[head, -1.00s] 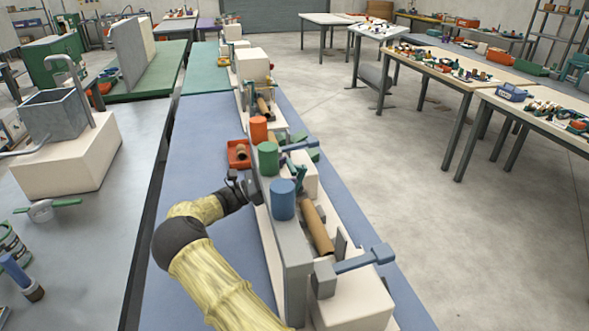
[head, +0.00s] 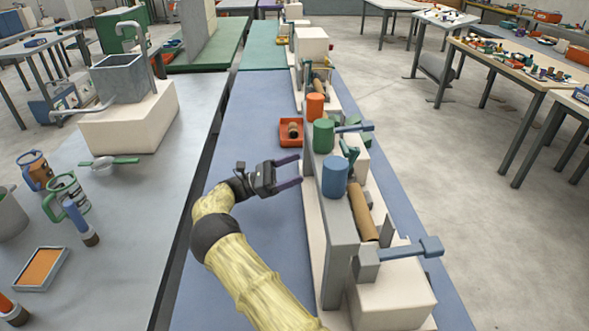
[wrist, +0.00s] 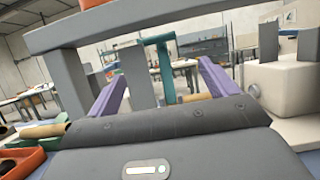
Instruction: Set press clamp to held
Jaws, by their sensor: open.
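The spiral winder's long grey and cream frame (head: 344,235) stands on the blue bench top, with blue, green and orange cylinders along it. Which part is the press clamp is not certain; a teal T-shaped handle (head: 349,152) stands mid-frame behind the green cylinder, and it also shows in the wrist view (wrist: 163,68) between my fingers. A blue-grey lever (head: 405,256) lies across the near end block. My gripper (head: 298,170) is open and empty, left of the frame, with its purple fingers pointing right at it. A grey bar crosses above the fingers in the wrist view.
A brown tube (head: 362,211) lies along the winder. A second blue lever (head: 353,127) sits farther back. A red tray (head: 292,132) with a small brown roll lies beyond my gripper. The blue bench top (head: 240,150) left of the winder is mostly clear.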

